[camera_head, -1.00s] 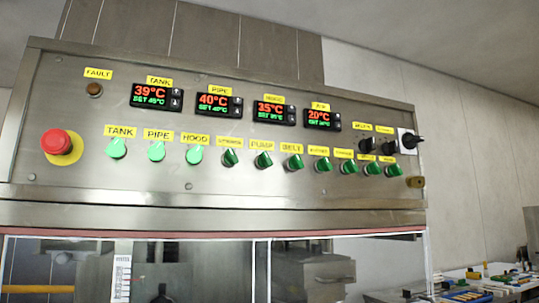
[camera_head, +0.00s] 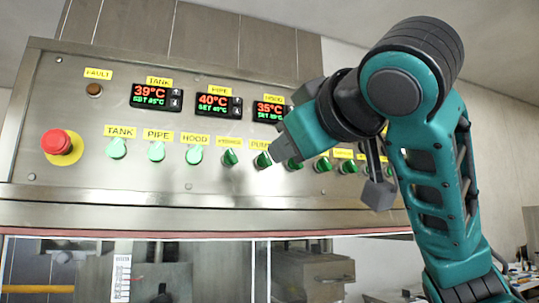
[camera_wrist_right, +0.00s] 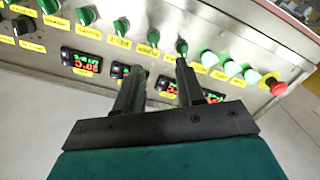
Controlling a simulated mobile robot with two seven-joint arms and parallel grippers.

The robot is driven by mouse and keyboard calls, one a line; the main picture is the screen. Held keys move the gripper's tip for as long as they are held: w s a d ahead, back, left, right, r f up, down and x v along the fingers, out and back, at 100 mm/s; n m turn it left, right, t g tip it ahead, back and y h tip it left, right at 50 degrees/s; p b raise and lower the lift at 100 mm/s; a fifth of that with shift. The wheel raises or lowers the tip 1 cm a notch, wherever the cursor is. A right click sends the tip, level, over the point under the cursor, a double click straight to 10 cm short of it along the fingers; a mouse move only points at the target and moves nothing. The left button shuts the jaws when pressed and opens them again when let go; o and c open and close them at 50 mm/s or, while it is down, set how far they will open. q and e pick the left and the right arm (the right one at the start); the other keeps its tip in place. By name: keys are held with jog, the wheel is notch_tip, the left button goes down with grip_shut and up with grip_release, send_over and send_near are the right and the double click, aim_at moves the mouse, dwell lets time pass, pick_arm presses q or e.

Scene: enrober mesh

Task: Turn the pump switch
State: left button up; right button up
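The pump switch (camera_head: 262,160) is a green knob under a yellow PUMP label, in the row of knobs on the steel control panel. It also shows in the right wrist view (camera_wrist_right: 153,37), where the panel appears upside down. My right gripper (camera_head: 280,148) is in front of the panel, just right of the pump switch in the head view. In the right wrist view its two black fingers (camera_wrist_right: 161,66) are apart with nothing between the tips, and the pump switch shows just beyond the gap. I cannot tell any contact. My left gripper is not in view.
Green knobs flank the pump switch: one on the left (camera_head: 229,158), and the belt switch (camera_head: 293,164) on the right, partly behind my gripper. A red emergency button (camera_head: 62,142) is at far left. Temperature displays (camera_head: 218,104) sit above.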

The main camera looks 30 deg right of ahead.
jog(key=r, duration=0.1)
jog(key=p, duration=0.1)
send_near(267, 157)
jog(key=p+x, duration=0.2)
jog(key=x, duration=0.6)
jog(key=shift+w, duration=0.35)
grip_shut()
dwell(0.3)
